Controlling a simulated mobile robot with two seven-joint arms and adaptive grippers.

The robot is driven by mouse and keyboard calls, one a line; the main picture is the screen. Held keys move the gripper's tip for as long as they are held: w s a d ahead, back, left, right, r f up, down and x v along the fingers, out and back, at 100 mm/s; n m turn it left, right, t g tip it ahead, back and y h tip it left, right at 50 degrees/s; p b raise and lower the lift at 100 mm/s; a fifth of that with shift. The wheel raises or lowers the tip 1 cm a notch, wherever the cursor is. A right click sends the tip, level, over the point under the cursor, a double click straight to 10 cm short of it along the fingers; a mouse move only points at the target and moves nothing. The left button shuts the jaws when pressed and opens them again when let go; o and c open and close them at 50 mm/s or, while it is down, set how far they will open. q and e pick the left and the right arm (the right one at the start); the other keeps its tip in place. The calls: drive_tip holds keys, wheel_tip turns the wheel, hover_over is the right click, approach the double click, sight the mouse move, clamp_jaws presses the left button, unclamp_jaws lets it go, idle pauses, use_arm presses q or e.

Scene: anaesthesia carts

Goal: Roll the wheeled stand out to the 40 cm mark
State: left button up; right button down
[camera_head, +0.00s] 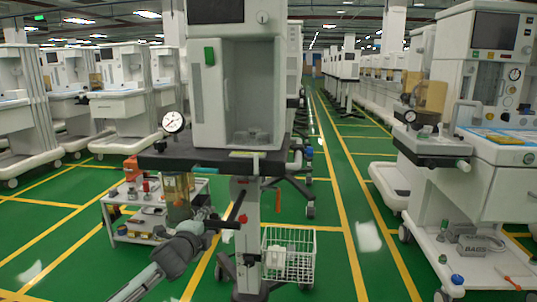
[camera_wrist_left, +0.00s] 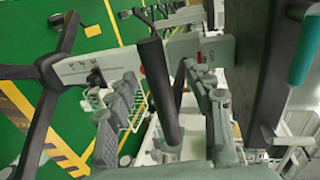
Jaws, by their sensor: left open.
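The wheeled stand (camera_head: 246,225) is upright in the middle of the head view, with a white column, a dark top carrying a large pale cabinet (camera_head: 236,90), a wire basket (camera_head: 288,262) low on its right, and a base on casters. A dark bar handle (camera_head: 236,204) juts from the column. My left gripper (camera_head: 222,222) is beside the column's left side at handle height. In the left wrist view, its open fingers (camera_wrist_left: 165,80) lie either side of the black handle (camera_wrist_left: 158,92); I cannot tell whether they touch it. Yellow lines mark the floor, but I cannot identify the 40 cm mark.
A low white trolley (camera_head: 150,235) with bottles and tools stands close left, behind my left arm. A large anaesthesia cart (camera_head: 500,190) stands at the right. Green floor (camera_head: 345,200) with yellow lines is clear between it and the stand. Rows of carts fill the background.

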use_arm(q)
drive_tip(key=shift+s+r+p, duration=0.15)
drive_tip(key=shift+s+p, duration=0.25)
drive_tip(key=shift+p+v, duration=0.7)
drive_tip(key=shift+v, duration=0.35)
drive_tip(key=p+v, duration=0.3)
drive_tip(key=v, duration=0.3)
drive_tip(key=shift+s, duration=0.1)
